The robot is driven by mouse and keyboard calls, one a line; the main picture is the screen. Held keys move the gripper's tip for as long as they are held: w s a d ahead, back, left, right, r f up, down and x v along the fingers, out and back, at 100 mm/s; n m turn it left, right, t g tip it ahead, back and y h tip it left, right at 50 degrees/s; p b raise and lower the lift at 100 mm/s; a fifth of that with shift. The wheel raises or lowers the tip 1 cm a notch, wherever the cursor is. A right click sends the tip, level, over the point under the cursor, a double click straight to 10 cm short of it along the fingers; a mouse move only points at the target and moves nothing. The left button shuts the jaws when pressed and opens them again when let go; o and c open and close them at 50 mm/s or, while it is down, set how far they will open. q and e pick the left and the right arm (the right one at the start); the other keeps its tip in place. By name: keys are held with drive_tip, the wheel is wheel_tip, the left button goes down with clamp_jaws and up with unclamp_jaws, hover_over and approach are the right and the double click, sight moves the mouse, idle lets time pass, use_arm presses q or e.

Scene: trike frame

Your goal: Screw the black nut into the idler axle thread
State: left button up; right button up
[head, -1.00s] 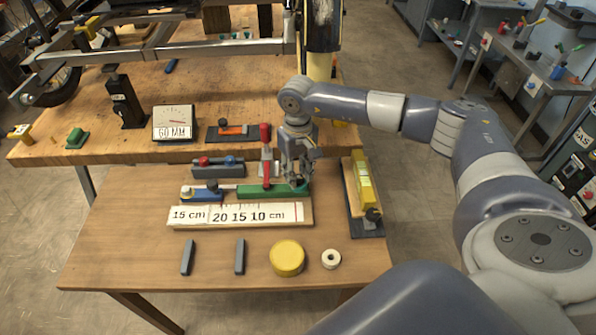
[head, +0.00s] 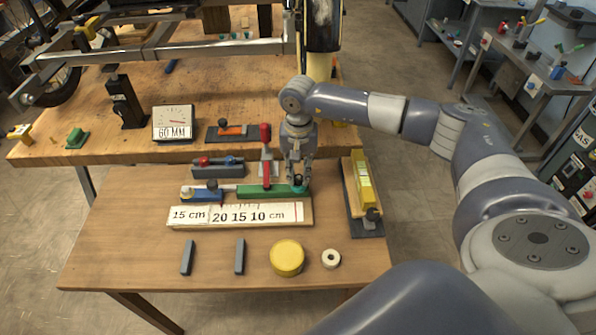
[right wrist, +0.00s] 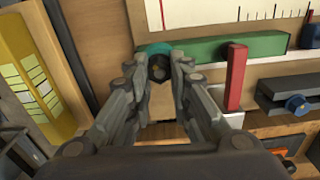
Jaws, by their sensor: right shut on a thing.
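My right gripper (head: 298,179) points down at the right end of the green block (head: 262,192) on the near bench. In the right wrist view the fingers (right wrist: 160,68) are closed in around a small black nut (right wrist: 158,68), with a teal piece (right wrist: 152,48) just beyond it. In the head view the nut is a small dark spot (head: 298,181) at the fingertips, above the block's end. The axle thread cannot be made out, so I cannot tell how far the nut sits on it. My left gripper is not in view.
A red upright lever (head: 265,150) stands close left of the gripper. A white ruler board (head: 240,215) lies in front. A yellow level (head: 364,185) stands on the right. A yellow disc (head: 287,257), white ring (head: 331,259) and grey bars lie near the front edge.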

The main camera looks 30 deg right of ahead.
sight(299, 175)
drive_tip(key=o, duration=0.9)
wheel_tip(299, 175, up, 12)
